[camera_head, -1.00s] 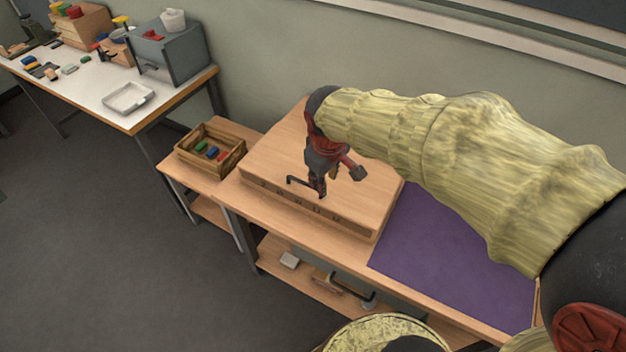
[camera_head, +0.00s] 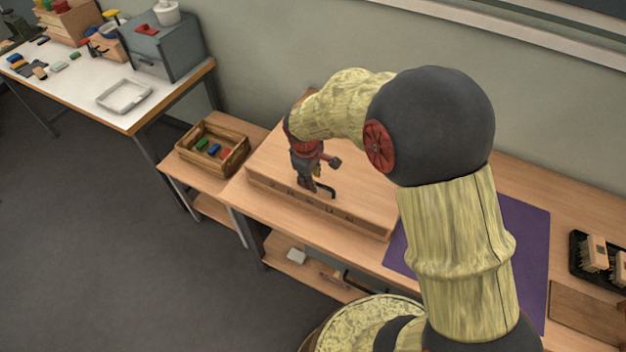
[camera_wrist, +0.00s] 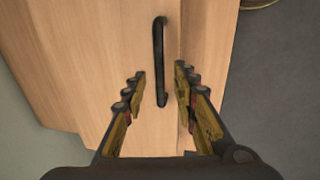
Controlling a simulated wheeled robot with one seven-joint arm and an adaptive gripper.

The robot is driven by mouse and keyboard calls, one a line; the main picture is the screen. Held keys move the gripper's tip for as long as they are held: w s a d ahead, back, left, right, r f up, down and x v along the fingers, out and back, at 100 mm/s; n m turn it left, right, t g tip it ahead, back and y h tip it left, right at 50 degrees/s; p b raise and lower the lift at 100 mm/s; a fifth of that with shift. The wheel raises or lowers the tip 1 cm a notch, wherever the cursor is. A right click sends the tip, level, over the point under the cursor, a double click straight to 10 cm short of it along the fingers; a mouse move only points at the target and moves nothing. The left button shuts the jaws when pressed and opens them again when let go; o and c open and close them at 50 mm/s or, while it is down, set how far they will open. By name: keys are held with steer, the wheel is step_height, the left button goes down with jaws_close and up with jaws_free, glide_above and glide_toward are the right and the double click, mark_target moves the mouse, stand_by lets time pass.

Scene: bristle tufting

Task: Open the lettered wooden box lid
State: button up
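The wooden box (camera_head: 375,217) sits closed on the bench, with small dark letter marks along its front face. Its flat lid (camera_head: 265,160) carries a black bar handle (camera_head: 325,190) near the front edge, partly hidden by my gripper (camera_head: 308,188). In the wrist view, my gripper (camera_wrist: 160,78) is open, one finger on each side of the handle (camera_wrist: 160,45). A gap shows between the handle and each finger. The fingers point at the lid (camera_wrist: 95,60); whether they are level with the bar or above it, I cannot tell.
A purple mat (camera_head: 530,245) lies right of the box, partly behind my arm. A black tray (camera_head: 580,262) with brush blocks is at far right. A wooden crate (camera_head: 232,155) of coloured pieces stands left. A white-topped table (camera_head: 85,85) is further left.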

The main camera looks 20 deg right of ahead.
steer(key=shift+f, duration=0.25)
steer(key=shift+c, duration=0.5)
jaws_close()
stand_by(0.4)
